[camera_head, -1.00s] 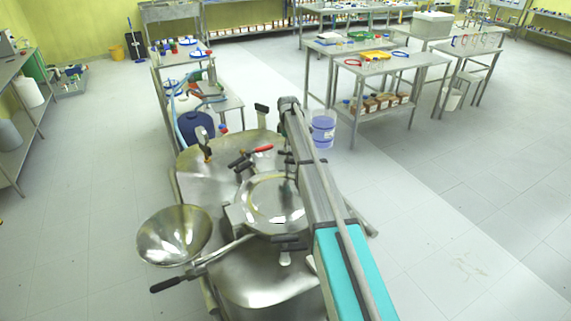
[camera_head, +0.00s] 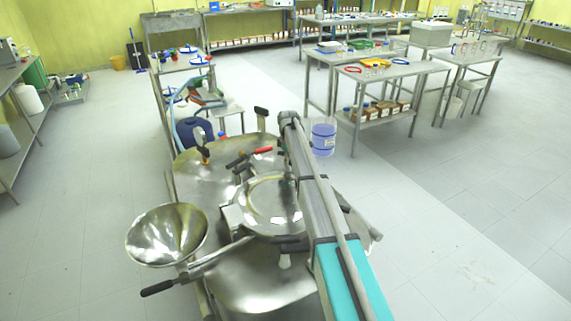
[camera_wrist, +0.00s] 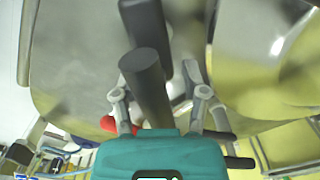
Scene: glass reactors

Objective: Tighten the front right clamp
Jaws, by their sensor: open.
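The steel reactor lid (camera_head: 245,290) fills the lower middle of the head view, with a round hatch (camera_head: 270,205) on it. Black-handled clamps stand around it: one at the back (camera_head: 261,115), one at the back left (camera_head: 204,152) and one at the front of the hatch (camera_head: 290,243). I cannot tell which is the front right clamp. In the wrist view, my open gripper (camera_wrist: 162,98) has its fingers on either side of a dark cylindrical handle (camera_wrist: 147,75). I cannot tell whether they touch it. My arm hides the gripper in the head view.
A steel funnel (camera_head: 166,235) stands at the reactor's left. A red-handled part (camera_head: 263,150) lies behind the hatch; a red tip (camera_wrist: 108,124) shows beside my left finger in the wrist view. A bucket (camera_head: 323,138) stands behind the arm. The right floor is clear.

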